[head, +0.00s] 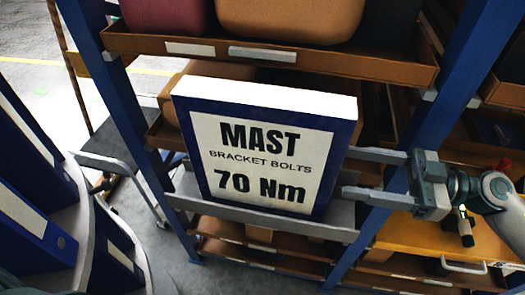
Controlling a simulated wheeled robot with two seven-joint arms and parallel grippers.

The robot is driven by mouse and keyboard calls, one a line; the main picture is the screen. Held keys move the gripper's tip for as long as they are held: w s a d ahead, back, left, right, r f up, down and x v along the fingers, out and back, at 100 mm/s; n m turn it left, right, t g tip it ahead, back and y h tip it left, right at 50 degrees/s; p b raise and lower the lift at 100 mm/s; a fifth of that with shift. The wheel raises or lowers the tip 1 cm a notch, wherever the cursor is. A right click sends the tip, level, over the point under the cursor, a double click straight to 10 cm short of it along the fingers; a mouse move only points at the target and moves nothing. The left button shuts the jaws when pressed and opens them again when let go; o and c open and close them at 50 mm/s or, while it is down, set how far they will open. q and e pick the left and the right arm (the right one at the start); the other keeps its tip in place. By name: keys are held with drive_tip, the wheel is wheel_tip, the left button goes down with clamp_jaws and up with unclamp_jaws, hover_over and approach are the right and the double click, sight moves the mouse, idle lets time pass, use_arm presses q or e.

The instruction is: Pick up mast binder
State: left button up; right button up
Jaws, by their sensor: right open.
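The mast binder (265,185) stands near the middle of the head view, leaning back a little. It is a blue block with a white top and a white front label reading "MAST BRACKET BOLTS 70 Nm". My right gripper (347,172) is open at its right side, with its two fingers pointing left toward the binder's right edge. The upper fingertip lies close to that edge; I cannot tell whether it touches. Nothing shows between the fingers. My left gripper is out of view.
A grey ledge (345,233) runs under the binder. Blue rack posts (112,85) stand on both sides, with a brown tray (385,68) of castings above. More blue binders (30,215) stand at far left in a grey curved holder. A yellow drawer (425,240) lies below the gripper.

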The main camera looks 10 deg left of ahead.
sight(302, 162)
drive_tip(key=a+p, duration=0.1)
drive_tip(key=a, duration=0.3)
drive_tip(key=shift+a+r+p, duration=0.2)
drive_tip(key=shift+p, duration=0.2)
drive_tip(key=shift+a+f, duration=0.25)
drive_tip(key=shift+a, duration=0.35)
drive_tip(key=shift+r, duration=0.1)
drive_tip(key=shift+w+a+r+p, duration=0.1)
drive_tip(key=shift+a+p, duration=0.55)
drive_tip(key=shift+p, duration=0.1)
drive_tip(key=a+p, duration=0.1)
drive_tip(key=a, duration=0.2)
drive_tip(key=shift+w+p, duration=0.1)
drive_tip(key=shift+p, duration=0.3)
drive_tip(key=shift+a+f, duration=0.25)
drive_tip(key=shift+a, duration=0.25)
